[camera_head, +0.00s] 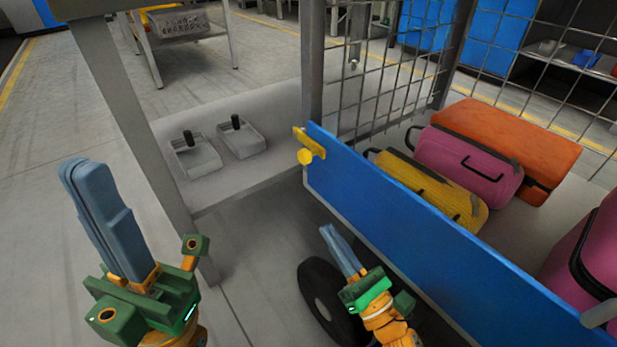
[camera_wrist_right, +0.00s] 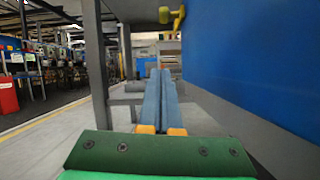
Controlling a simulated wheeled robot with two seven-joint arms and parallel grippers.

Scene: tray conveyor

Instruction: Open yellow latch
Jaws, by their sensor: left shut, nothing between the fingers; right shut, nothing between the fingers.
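The yellow latch (camera_head: 307,149) sits at the upper left end of a blue panel (camera_head: 400,225) on a wire-mesh cart. It also shows at the top of the right wrist view (camera_wrist_right: 172,15), beside the blue panel (camera_wrist_right: 255,60). My right gripper (camera_head: 328,230) is below the latch and apart from it, in front of the blue panel. Its blue fingers (camera_wrist_right: 160,75) are shut and empty. My left gripper (camera_head: 75,165) is at the lower left of the head view, its blue fingers shut and empty, well away from the latch.
The cart holds a yellow case (camera_head: 425,187), pink cases (camera_head: 468,165) and an orange case (camera_head: 515,140). A black wheel (camera_head: 322,300) is below the panel.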

